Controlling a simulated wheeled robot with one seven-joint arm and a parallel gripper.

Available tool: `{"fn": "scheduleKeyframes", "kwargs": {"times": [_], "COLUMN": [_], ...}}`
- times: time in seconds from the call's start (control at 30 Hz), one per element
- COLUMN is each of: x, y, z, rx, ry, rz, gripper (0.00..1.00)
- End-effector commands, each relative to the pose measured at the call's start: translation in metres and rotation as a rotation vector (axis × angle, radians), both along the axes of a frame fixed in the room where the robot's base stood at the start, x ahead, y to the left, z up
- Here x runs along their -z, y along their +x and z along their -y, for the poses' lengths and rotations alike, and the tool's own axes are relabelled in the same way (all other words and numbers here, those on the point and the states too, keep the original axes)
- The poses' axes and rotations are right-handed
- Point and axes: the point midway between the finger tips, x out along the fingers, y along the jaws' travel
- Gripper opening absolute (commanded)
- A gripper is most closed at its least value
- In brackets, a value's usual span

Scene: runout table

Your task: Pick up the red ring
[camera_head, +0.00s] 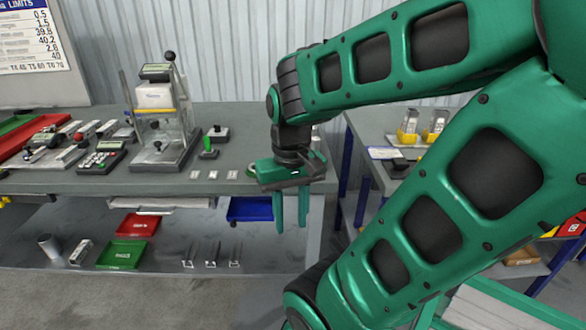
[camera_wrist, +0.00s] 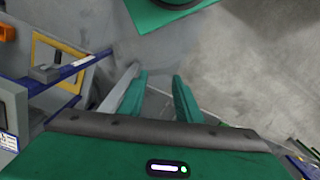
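I cannot make out a red ring in either view. My gripper (camera_head: 290,222) hangs at the front edge of the grey workbench, its two green fingers pointing down and apart. In the wrist view my gripper (camera_wrist: 158,77) shows a clear gap between the fingers, with only grey floor seen between and beyond them. It is open and holds nothing. The bench top directly behind my wrist is partly hidden by my arm.
The workbench (camera_head: 235,187) carries a tester stand (camera_head: 160,115), a calculator-like device (camera_head: 101,160) and a red tray (camera_head: 20,141). A red bin (camera_head: 138,225), a green bin (camera_head: 121,254) and a blue bin (camera_head: 250,208) sit below. A second table stands right.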

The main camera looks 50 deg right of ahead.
Motion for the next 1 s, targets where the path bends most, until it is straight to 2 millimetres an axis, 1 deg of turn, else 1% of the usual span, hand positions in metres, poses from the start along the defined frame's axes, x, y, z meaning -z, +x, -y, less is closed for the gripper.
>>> {"fn": "scheduleKeyframes", "kwargs": {"times": [0.23, 0.27, 0.3, 0.33, 0.37, 0.4, 0.47, 0.57, 0.67, 0.8, 0.87, 1.0], "x": [0.0, 0.0, 0.0, -0.004, -0.006, -0.007, -0.009, -0.014, -0.022, -0.032, -0.036, -0.045], "y": [0.0, 0.0, 0.0, -0.008, -0.01, -0.009, -0.003, 0.012, 0.032, 0.06, 0.071, 0.095], "z": [0.0, 0.0, 0.0, 0.0, 0.001, 0.002, 0.002, 0.009, 0.022, 0.046, 0.057, 0.086], "rx": [-0.001, -0.001, 0.001, 0.007, 0.017, 0.042, 0.103, 0.265, 0.487, 0.825, 0.969, 1.303], "ry": [0.0, 0.0, 0.0, 0.001, 0.0, 0.0, 0.003, 0.01, 0.026, 0.061, 0.081, 0.138], "rz": [0.0, 0.0, 0.0, 0.01, 0.016, 0.02, 0.028, 0.047, 0.074, 0.112, 0.125, 0.151], "gripper": [0.31, 0.36, 0.46, 0.53, 0.6, 0.63, 0.63, 0.63, 0.63, 0.63, 0.63, 0.63]}}
